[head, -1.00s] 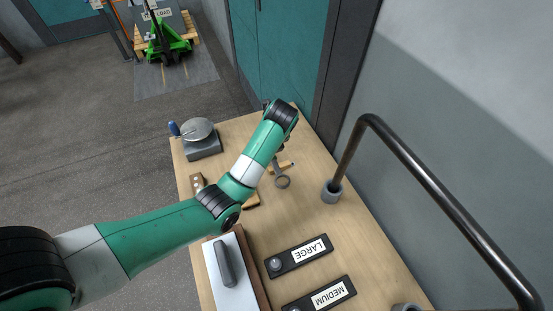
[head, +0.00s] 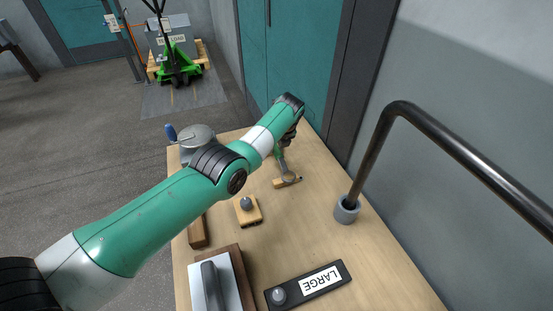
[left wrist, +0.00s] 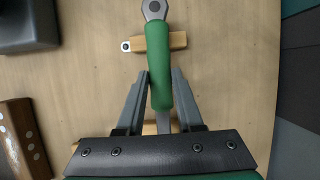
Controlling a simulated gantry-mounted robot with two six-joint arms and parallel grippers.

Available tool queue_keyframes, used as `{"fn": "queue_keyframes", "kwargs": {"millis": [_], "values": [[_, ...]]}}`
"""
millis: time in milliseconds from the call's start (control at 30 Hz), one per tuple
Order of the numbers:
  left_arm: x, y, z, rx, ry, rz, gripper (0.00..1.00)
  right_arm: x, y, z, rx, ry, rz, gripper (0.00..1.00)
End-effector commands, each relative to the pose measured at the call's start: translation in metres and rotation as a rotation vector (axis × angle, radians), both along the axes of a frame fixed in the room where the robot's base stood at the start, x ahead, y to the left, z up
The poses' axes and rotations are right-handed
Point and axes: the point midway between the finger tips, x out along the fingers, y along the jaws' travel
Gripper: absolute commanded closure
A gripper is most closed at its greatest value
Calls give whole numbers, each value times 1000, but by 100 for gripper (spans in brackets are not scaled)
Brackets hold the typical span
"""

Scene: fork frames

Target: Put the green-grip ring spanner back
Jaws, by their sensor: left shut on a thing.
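The green-grip ring spanner (left wrist: 159,66) runs lengthwise up the left wrist view, its grey ring end (left wrist: 154,8) cut by the top edge. My left gripper (left wrist: 160,88) is shut on its green grip. In the head view the spanner's green grip (head: 279,152) shows just below my left gripper (head: 285,140), partly hidden by the arm. The ring end appears over a small wooden block (head: 281,184) in that view; I cannot tell whether they touch. The black holder labelled LARGE (head: 315,283), with a grey peg, lies at the front of the bench. My right gripper is not in view.
A pipe rail rises from a grey socket (head: 347,210) at the bench's right edge. A wooden piece with a grey knob (head: 247,208), a holed wooden block (head: 197,232), a handled white plate (head: 217,283) and a round grey device (head: 196,138) stand left. Bare bench lies centre-right.

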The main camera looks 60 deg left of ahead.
Motion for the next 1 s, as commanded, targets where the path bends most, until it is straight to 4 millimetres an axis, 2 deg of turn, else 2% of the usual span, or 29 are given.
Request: {"fn": "queue_keyframes", "kwargs": {"millis": [33, 100, 467, 500, 633, 900, 1000], "values": [[0, 0, -20, 0, 1, 0, 100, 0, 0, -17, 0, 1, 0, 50], [0, 0, -27, 0, 0, 0, 100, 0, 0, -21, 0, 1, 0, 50], [0, -1, -29, 0, 0, 0, 100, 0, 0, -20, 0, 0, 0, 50], [-1, -1, -28, -1, 1, -1, 57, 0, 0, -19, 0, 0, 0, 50], [-1, -1, -28, -1, 1, -1, 34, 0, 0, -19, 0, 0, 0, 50], [-1, -1, -28, -1, 1, 0, 34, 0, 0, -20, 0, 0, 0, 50], [0, -1, -33, -1, 0, 0, 34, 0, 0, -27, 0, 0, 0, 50]]}}
